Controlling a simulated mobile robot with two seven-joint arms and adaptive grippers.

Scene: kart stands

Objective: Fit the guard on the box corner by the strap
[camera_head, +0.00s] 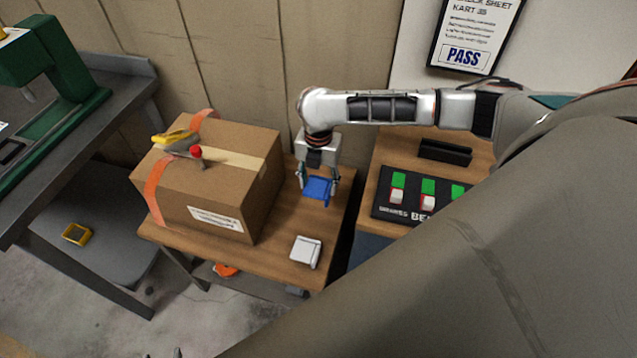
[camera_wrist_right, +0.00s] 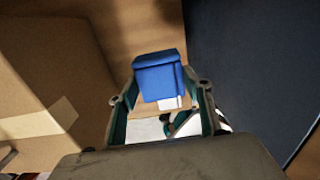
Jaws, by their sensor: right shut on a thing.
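The cardboard box (camera_head: 235,140) sits on a small wooden table, with an orange strap (camera_head: 155,188) running over its left part. A yellow and grey buckle tool (camera_head: 178,140) with a red knob lies on the strap. My right gripper (camera_head: 317,184) is shut on a blue corner guard (camera_head: 318,191), held to the right of the box and apart from it. In the wrist view the blue guard (camera_wrist_right: 158,78) sits between the fingers, and the box (camera_wrist_right: 50,70) is at left. A white guard-like piece (camera_head: 305,251) lies on the table. My left gripper is out of view.
The wooden table (camera_head: 275,262) has bare top right of the box. A black switch panel (camera_head: 415,208) lies on another wooden surface at right. A grey bench (camera_head: 125,85) with a green machine stands at left. My arm hides the lower right.

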